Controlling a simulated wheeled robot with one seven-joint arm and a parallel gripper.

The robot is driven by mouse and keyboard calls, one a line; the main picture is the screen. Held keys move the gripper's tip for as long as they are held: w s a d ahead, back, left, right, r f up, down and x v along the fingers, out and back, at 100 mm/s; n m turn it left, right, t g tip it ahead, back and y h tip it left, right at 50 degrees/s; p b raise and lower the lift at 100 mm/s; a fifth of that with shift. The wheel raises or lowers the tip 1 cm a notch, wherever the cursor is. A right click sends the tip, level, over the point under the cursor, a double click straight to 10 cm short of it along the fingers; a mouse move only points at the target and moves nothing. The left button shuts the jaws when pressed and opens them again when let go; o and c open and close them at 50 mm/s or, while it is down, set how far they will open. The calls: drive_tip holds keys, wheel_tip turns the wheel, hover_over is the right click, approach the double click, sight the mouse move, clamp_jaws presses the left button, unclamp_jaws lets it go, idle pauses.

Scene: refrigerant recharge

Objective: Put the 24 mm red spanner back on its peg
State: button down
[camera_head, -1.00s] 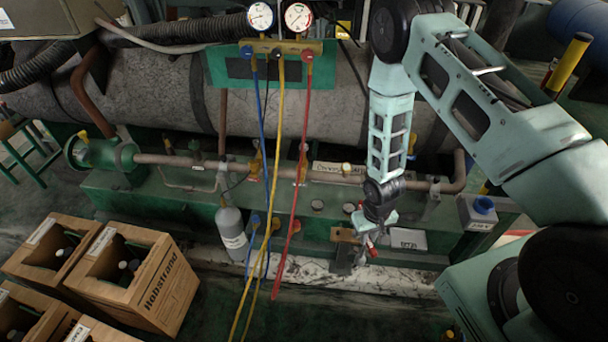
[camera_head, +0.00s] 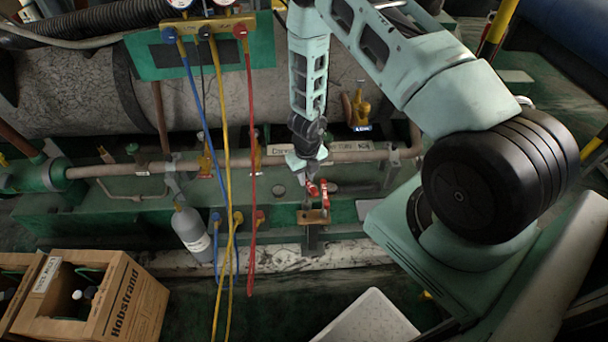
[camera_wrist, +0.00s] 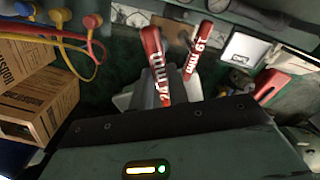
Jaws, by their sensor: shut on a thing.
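The 24 mm red spanner (camera_wrist: 152,65) shows its white size mark in the wrist view. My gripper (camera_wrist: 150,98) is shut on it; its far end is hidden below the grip. The 19 mm red spanner (camera_wrist: 196,55) is just to its right, apart from my fingers. In the head view my gripper (camera_head: 309,168) is above the small tan rack plate (camera_head: 313,217), with the held red spanner (camera_head: 312,188) under it. The other red spanner (camera_head: 324,196) is close to its right, at the plate. I cannot make out the pegs or whether the held spanner touches one.
Blue, yellow and red hoses (camera_head: 251,180) hang left of the rack. A pipe (camera_head: 350,157) runs behind my gripper. A pale panel (camera_head: 368,322) is at lower front.

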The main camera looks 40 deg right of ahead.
drive_tip(key=m, duration=0.1)
drive_tip(key=w+m, duration=0.1)
drive_tip(key=m, duration=0.1)
drive_tip(key=shift+d+f, duration=0.1)
wheel_tip(320, 180, down, 5)
drive_tip(key=b, duration=0.5)
drive_tip(key=shift+b, duration=0.3)
drive_tip(key=shift+w+f, duration=0.1)
drive_tip(key=shift+f, duration=0.2)
